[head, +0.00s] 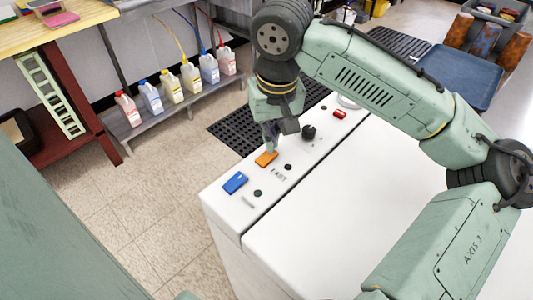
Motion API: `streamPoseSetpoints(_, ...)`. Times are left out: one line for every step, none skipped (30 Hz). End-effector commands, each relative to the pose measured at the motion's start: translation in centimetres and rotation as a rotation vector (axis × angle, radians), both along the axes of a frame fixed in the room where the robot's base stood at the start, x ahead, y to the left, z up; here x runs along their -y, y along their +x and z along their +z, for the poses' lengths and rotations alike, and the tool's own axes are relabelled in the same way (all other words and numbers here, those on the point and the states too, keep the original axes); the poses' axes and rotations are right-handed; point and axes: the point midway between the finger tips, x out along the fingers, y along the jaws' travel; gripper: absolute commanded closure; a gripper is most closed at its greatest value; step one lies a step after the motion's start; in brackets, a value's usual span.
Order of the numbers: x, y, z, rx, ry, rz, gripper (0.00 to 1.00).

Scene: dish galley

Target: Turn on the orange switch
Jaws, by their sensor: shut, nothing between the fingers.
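The orange switch (265,159) is a small rocker on the white machine's panel, between the blue switch and the black knob. My gripper (271,148) points down right above it, with its fingertips at or just over the switch's far edge. I cannot tell whether they touch. The gripper is shut and holds nothing. Its fingers hide a little of the switch's far side. The label "FAST" is printed on the panel to the right of the switch.
A blue switch (235,182), a black knob (309,131) and a red switch (340,114) share the panel of the white machine (330,210). Several bottles (172,86) stand on a low shelf at the back left. Black mats (240,132) lie on the tiled floor.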

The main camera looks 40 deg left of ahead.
Motion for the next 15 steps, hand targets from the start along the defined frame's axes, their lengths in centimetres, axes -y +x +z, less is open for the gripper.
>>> streamPoseSetpoints(0.0, 0.0, 0.0, 0.0, 0.0, 0.0, 1.0)
streamPoseSetpoints(0.0, 0.0, 0.0, 0.0, 0.0, 0.0, 1.0)
streamPoseSetpoints(0.0, 0.0, -0.01, 0.0, 0.0, 0.0, 1.0)
streamPoseSetpoints(0.0, 0.0, -0.01, 0.0, 0.0, 0.0, 1.0)
streamPoseSetpoints(0.0, 0.0, -0.03, 0.0, 0.0, 0.0, 1.0)
streamPoseSetpoints(0.0, 0.0, -0.06, 0.0, 0.0, 0.0, 1.0)
streamPoseSetpoints(0.0, 0.0, -0.09, 0.0, 0.0, 0.0, 1.0)
streamPoseSetpoints(0.0, 0.0, -0.12, 0.0, 0.0, 0.0, 1.0)
streamPoseSetpoints(0.0, 0.0, -0.18, 0.0, 0.0, 0.0, 1.0)
streamPoseSetpoints(0.0, 0.0, -0.22, 0.0, 0.0, 0.0, 1.0)
streamPoseSetpoints(0.0, 0.0, -0.27, 0.0, 0.0, 0.0, 1.0)
streamPoseSetpoints(0.0, 0.0, -0.33, 0.0, 0.0, 0.0, 1.0)
streamPoseSetpoints(0.0, 0.0, -0.38, 0.0, 0.0, 0.0, 1.0)
streamPoseSetpoints(0.0, 0.0, -0.43, 0.0, 0.0, 0.0, 1.0)
streamPoseSetpoints(0.0, 0.0, -0.49, 0.0, 0.0, 0.0, 1.0)
